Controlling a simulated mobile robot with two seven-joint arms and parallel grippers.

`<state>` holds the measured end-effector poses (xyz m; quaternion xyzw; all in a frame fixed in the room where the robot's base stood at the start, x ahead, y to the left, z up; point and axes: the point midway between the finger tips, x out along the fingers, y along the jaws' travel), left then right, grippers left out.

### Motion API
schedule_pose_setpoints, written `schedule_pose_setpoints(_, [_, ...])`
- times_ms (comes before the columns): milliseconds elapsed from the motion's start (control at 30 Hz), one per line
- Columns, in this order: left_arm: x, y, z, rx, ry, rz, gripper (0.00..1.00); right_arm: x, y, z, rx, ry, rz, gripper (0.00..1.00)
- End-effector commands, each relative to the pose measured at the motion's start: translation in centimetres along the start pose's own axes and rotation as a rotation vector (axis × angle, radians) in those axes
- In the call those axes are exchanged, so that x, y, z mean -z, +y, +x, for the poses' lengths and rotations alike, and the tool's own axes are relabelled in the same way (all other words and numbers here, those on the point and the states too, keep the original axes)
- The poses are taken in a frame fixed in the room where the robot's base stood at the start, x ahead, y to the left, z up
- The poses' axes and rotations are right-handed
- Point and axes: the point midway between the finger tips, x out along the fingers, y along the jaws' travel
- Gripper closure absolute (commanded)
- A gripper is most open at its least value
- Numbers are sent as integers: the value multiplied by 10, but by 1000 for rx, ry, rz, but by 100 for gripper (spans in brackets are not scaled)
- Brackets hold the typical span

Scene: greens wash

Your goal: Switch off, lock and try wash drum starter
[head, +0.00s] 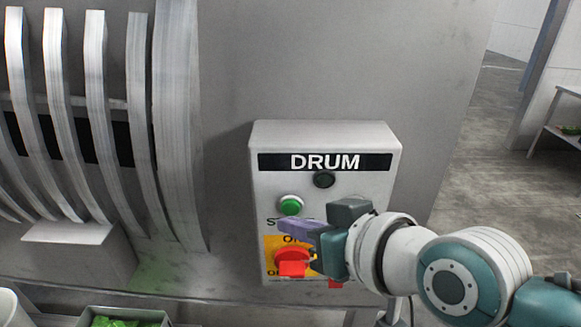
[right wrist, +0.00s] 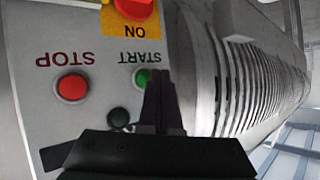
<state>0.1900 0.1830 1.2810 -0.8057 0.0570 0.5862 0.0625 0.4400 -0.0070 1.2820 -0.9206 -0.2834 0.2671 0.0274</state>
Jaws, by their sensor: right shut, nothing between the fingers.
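The grey drum starter box (head: 385,135) is labelled DRUM and sits on the machine's side. It has a dark lamp (head: 324,180), a green START button (head: 290,206) and a red switch handle (head: 292,262) on a yellow plate. My right gripper (head: 290,226) is shut and empty, in front of the box between the green button and the switch. In the right wrist view the panel is upside down; the shut fingers (right wrist: 154,90) are close to the green button, contact unclear. That view shows the red STOP button (right wrist: 71,87), which my arm hides in the head view.
A small red part (head: 335,283) shows at the box's lower right, partly hidden. The ribbed drum (head: 100,110) is at left. A container of greens (head: 125,320) is at the bottom left. Open floor (head: 480,150) and a table lie at right.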

Motion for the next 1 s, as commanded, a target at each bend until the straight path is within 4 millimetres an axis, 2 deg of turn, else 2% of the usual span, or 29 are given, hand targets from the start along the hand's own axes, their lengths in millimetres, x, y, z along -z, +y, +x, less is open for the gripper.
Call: schedule_pose_setpoints(1000, [-2, 0, 6, 0, 0, 0, 100, 4, 4, 6, 0, 1, -1, 100])
